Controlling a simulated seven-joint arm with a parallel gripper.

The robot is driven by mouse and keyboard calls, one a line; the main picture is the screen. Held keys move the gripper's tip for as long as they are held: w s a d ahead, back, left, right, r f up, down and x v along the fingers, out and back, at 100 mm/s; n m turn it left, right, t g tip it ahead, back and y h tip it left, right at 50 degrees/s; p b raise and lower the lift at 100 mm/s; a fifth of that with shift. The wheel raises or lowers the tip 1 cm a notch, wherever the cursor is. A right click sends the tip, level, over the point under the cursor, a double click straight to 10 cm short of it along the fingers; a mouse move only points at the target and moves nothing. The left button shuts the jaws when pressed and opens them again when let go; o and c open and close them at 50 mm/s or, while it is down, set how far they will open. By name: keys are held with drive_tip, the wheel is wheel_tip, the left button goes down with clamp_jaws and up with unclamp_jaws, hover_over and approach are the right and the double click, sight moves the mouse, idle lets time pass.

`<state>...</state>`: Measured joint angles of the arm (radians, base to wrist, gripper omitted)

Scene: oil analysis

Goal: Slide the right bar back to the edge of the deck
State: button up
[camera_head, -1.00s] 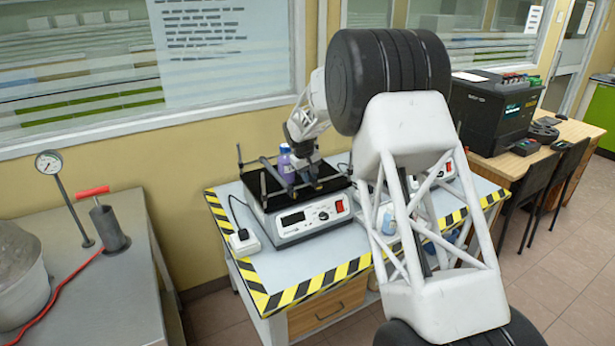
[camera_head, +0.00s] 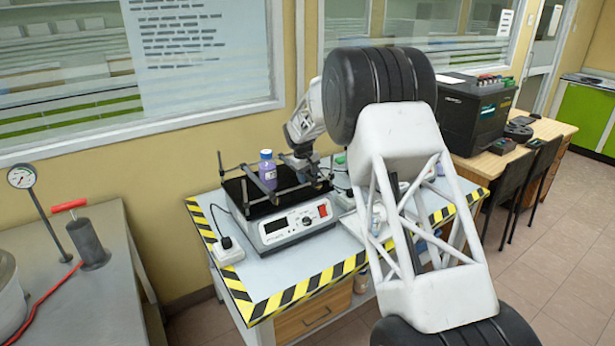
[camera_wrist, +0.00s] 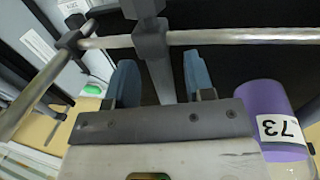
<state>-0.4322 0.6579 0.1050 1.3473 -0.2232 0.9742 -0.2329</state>
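The shaker (camera_head: 290,228) has a black deck (camera_head: 235,192) with metal bars across it. The right bar (camera_head: 318,170) is near the deck's right end, partly hidden by my gripper (camera_head: 305,172). In the wrist view, my gripper (camera_wrist: 159,62) has its two blue fingers apart. A grey bar piece (camera_wrist: 160,78) lies between them, with gaps at both sides; contact is not visible. It joins a dark clamp block (camera_wrist: 150,42) on a long steel rod (camera_wrist: 240,37). The purple bottle (camera_head: 267,172) stands upright left of my gripper; it also shows in the wrist view (camera_wrist: 262,105).
The shaker stands on a bench with yellow-black edge tape (camera_head: 300,288). A white plug adapter (camera_head: 228,252) lies on its left. A grey table with a gauge (camera_head: 22,176) is at left. A black machine (camera_head: 475,115) stands on a wooden table at right.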

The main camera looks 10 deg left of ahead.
wheel_tip(320, 180, up, 8)
drive_tip(key=s+a, duration=0.1)
drive_tip(key=shift+f, duration=0.15)
idle(0.6)
drive_tip(key=shift+w+a, duration=0.1)
drive_tip(key=shift+a, duration=0.05)
drive_tip(key=shift+w+a, duration=0.2)
idle(0.3)
idle(0.5)
drive_tip(key=shift+w+d+f, duration=0.15)
drive_tip(key=shift+w+f, duration=0.05)
drive_tip(key=shift+f, duration=1.1)
drive_tip(key=shift+w+d+f, duration=0.15)
drive_tip(key=shift+d+f, duration=0.05)
drive_tip(key=shift+f, duration=1.05)
drive_tip(key=shift+w+d+f, duration=0.15)
drive_tip(key=shift+w+f, duration=0.05)
drive_tip(key=shift+f, duration=1.1)
